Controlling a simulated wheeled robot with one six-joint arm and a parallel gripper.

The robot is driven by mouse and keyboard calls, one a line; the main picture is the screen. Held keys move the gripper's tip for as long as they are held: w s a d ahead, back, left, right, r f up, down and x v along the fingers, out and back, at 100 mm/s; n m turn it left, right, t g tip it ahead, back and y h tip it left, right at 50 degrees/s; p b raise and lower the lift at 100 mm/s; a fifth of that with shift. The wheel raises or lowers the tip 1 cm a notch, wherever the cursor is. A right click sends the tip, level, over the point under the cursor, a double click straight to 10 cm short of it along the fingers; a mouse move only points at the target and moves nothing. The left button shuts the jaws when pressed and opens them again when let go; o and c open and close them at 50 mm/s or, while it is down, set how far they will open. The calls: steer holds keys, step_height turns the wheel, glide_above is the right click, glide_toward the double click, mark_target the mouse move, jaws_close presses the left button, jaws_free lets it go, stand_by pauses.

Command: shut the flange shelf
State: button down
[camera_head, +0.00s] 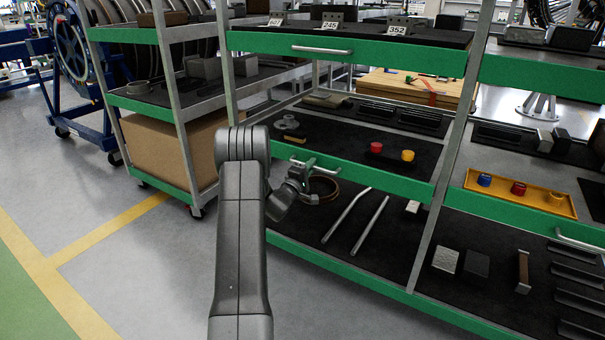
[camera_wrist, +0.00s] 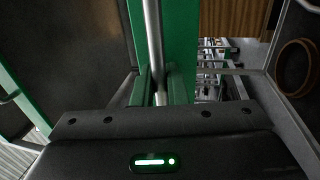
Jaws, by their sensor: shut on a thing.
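The flange shelf (camera_head: 340,142) is the black middle shelf of the central rack, with a green front edge (camera_head: 380,179). A grey flange (camera_head: 288,122) rests at its left, with a red part (camera_head: 376,148) and a yellow part (camera_head: 407,155) to the right. My gripper (camera_head: 303,172) is at the silver handle (camera_head: 327,169) on that front edge. In the wrist view my gripper (camera_wrist: 160,88) is shut on the handle bar (camera_wrist: 153,40), beside the green front (camera_wrist: 180,45). I cannot tell how far the shelf stands out.
The lower shelf (camera_head: 325,215) holds a ring (camera_head: 323,190) and two metal rods (camera_head: 357,220). A right-hand rack carries a yellow tray (camera_head: 520,190). A left-hand rack holds a cardboard box (camera_head: 165,155). The grey floor (camera_head: 130,265) at the left is clear.

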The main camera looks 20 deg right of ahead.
steer(key=x, duration=0.2)
steer(key=shift+w+d+f, duration=0.1)
steer(key=shift+w+d, duration=0.15)
steer(key=c, duration=1.6)
jaws_free()
steer(key=shift+o, duration=0.2)
steer(key=p+v, duration=0.2)
steer(key=v, duration=1.1)
steer(key=shift+s+a, duration=0.25)
steer(key=shift+a, duration=0.05)
